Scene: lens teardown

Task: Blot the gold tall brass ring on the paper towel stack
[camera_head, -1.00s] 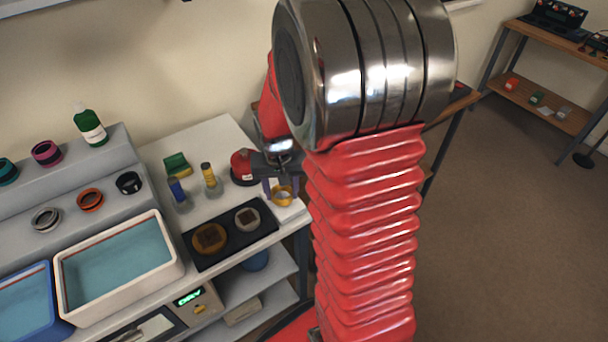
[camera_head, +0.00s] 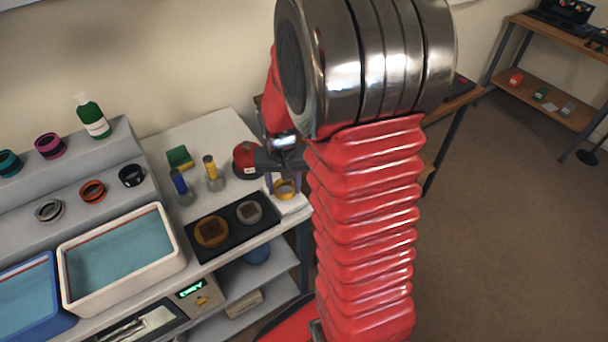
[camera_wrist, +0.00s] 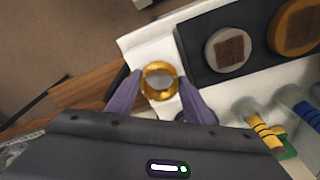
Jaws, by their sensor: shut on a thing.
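The gold tall brass ring (camera_wrist: 159,93) stands between the two purple fingers of my gripper (camera_wrist: 153,96) in the wrist view, and the fingers are shut on it. In the head view the ring (camera_head: 285,189) shows at the right end of the bench, just below my gripper (camera_head: 280,182). The white paper towel stack (camera_wrist: 147,46) lies under the ring in the wrist view. It also shows beside the ring in the head view (camera_head: 296,204). I cannot tell whether the ring touches the towel or hangs just above it.
A black tray (camera_head: 198,240) with two round brush pads stands left of the towel. Blue and yellow bottles (camera_head: 213,172), a green sponge (camera_head: 180,157) and a white basin (camera_head: 120,262) stand further left. Several coloured rings sit on grey steps (camera_head: 70,170).

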